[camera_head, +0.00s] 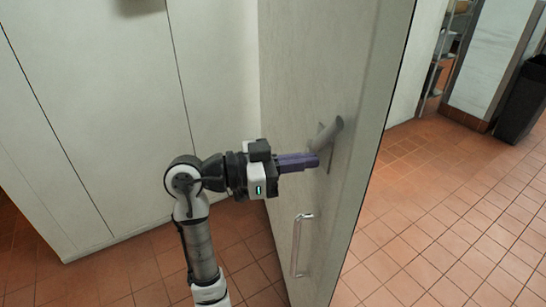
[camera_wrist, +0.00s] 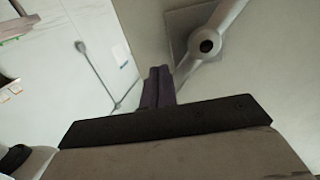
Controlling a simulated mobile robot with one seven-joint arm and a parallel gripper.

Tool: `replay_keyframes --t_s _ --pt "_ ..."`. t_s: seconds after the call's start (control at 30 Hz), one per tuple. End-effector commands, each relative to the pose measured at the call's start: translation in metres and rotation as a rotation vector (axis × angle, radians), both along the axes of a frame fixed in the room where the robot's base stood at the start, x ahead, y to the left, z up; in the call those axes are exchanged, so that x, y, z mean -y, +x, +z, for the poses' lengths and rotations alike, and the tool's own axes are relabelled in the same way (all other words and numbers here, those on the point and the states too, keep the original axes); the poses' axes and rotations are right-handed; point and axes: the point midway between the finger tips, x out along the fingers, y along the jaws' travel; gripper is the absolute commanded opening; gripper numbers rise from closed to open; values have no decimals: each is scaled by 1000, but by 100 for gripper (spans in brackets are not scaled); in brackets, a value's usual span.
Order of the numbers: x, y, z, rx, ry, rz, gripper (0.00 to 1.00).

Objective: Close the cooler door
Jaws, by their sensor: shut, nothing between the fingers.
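The cooler door (camera_head: 298,85) is a tall pale panel standing open, swung out from the pale wall on the left. A grey lever handle (camera_head: 326,134) and a metal pull handle (camera_head: 297,245) are on its face. My gripper (camera_head: 316,161) is shut and empty, its purple fingers pointing right at the door just below the lever. I cannot tell whether the fingertips touch the door. In the wrist view, the purple fingers (camera_wrist: 158,80) are together beside the lever's square mounting plate (camera_wrist: 182,32).
Pale wall panels (camera_head: 90,100) stand to the left behind my arm. The tiled floor (camera_head: 440,220) right of the door is clear. A dark bin (camera_head: 522,100) and a shelf rack (camera_head: 440,60) stand at the far right.

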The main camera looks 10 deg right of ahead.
Motion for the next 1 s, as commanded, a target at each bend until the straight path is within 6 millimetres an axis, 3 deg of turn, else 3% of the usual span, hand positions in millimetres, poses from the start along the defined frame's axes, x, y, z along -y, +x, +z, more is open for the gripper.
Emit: replay_keyframes --t_s 0.1,0.3,0.77,0.87,1.0 --pt "19 -1 2 -1 0 -3 0" --pt "34 0 1 -1 0 0 0" --pt "38 0 0 0 0 3 0" --pt "47 -1 0 0 0 9 0" --pt "74 -2 1 0 0 31 0"
